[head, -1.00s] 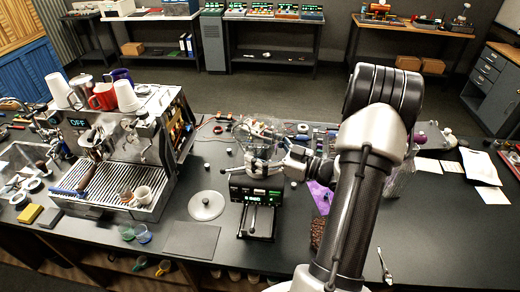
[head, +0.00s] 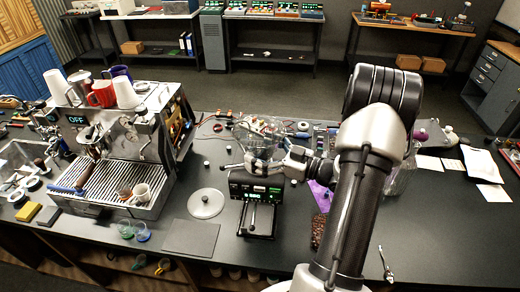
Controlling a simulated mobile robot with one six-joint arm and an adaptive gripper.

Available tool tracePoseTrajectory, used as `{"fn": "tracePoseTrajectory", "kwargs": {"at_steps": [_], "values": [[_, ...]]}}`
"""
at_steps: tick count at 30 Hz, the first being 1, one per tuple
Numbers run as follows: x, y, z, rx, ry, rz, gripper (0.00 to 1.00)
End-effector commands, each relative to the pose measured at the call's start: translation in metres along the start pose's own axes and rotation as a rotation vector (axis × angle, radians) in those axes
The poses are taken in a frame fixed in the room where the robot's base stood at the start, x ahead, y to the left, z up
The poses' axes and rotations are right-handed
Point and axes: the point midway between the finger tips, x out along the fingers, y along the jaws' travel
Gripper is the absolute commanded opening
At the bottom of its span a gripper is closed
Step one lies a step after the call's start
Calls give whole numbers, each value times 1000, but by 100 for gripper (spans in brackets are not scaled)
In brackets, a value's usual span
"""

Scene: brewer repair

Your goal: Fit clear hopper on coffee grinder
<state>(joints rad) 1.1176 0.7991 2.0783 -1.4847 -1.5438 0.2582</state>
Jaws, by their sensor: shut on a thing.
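The coffee grinder (head: 255,190), a dark box with a green lit display and a front fork, stands on the bench in the middle of the head view. The clear hopper (head: 262,140), a see-through bowl shape, is at the top of the grinder. My gripper (head: 270,163) reaches in from the right and is shut on the hopper low on its body. The hopper looks about upright and over the grinder's top. The gripper hides the join, so I cannot tell whether hopper and grinder touch. A round clear lid (head: 206,203) lies flat on the bench left of the grinder.
An espresso machine (head: 130,150) with cups on top stands to the left. A dark mat (head: 190,238) lies in front of the lid. A jar of beans (head: 318,230) stands right of the grinder. Small tools and parts lie behind it.

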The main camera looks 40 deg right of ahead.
Motion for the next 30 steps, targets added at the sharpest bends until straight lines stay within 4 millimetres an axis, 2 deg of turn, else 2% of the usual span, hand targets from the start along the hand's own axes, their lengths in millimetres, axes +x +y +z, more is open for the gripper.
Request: {"fn": "tracePoseTrajectory", "kwargs": {"at_steps": [14, 30], "values": [[0, 0, 0, -1, 1, 0, 55], [0, 0, 9, -1, 1, 0, 55]]}}
